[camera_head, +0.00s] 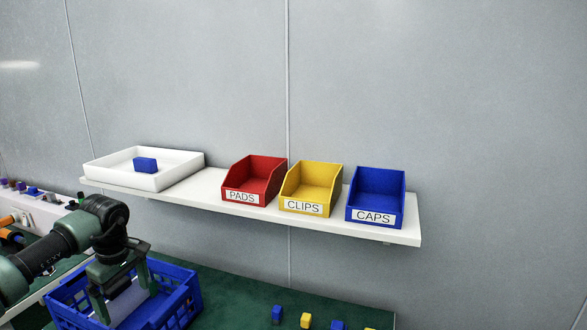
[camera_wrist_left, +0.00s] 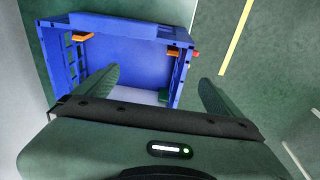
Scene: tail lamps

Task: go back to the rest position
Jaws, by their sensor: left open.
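My left gripper (camera_head: 122,293) comes in from the left and points down over the blue crate (camera_head: 187,302). Its fingers are apart. In the left wrist view the left gripper (camera_wrist_left: 160,80) shows two spread green fingers, with the blue crate (camera_wrist_left: 120,58) beyond them. A pale surface (camera_head: 128,302) shows between the fingers in the head view; I cannot tell what it is or whether the fingers touch it. My right gripper is in neither view.
A white shelf (camera_head: 330,230) carries a white tray (camera_head: 180,180) with a blue block (camera_head: 145,165), plus red (camera_head: 250,180), yellow (camera_head: 312,182) and blue (camera_head: 376,188) bins. Several small blocks (camera_head: 306,321) lie on the green surface (camera_head: 235,300) below. Small items stand at far left.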

